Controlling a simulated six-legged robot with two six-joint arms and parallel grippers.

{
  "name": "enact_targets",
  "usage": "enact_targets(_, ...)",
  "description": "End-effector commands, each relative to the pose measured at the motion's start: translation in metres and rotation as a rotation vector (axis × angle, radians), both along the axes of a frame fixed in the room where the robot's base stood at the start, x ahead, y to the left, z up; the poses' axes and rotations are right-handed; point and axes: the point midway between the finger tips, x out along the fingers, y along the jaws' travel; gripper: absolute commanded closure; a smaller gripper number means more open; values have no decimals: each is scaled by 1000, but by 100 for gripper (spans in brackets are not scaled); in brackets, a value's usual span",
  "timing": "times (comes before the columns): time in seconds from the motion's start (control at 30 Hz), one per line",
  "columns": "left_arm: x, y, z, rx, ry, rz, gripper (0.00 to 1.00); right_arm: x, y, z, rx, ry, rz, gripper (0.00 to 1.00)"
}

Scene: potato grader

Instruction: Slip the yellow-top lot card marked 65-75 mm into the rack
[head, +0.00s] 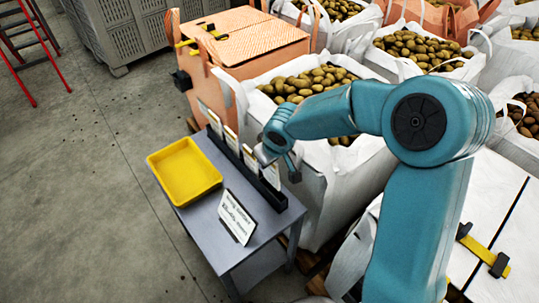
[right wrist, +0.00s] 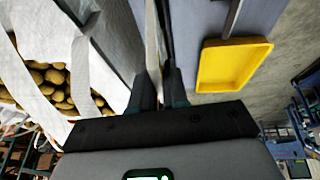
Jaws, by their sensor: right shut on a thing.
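The rack (head: 281,200) is a dark strip along the right side of a small grey table. Several white cards with yellow tops, such as one card (head: 231,139), stand in it in a row. My right gripper (head: 268,154) is over the near part of the rack. It is shut on a thin card, seen edge-on in the right wrist view (right wrist: 152,40). The held card's lower end is close to the rack; I cannot tell whether it is in a slot. Its marking is unreadable. My left gripper is not in view.
A yellow tray (head: 185,170) and a white printed sign (head: 237,217) are on the grey table (head: 196,212). White bulk bags of potatoes (head: 335,165) stand close on the right. Open concrete floor (head: 95,190) lies to the left.

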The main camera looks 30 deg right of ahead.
Motion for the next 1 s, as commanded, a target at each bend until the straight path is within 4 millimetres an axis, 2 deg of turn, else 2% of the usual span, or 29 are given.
enact_targets(0.1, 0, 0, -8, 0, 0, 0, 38, 1, -1, -11, 0, 0, 0, 100)
enact_targets(0.77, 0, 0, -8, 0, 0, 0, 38, 2, -10, -52, 51, 6, -2, 100)
enact_targets(1.0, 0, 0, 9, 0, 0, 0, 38, 3, -14, -57, 86, 10, -1, 100)
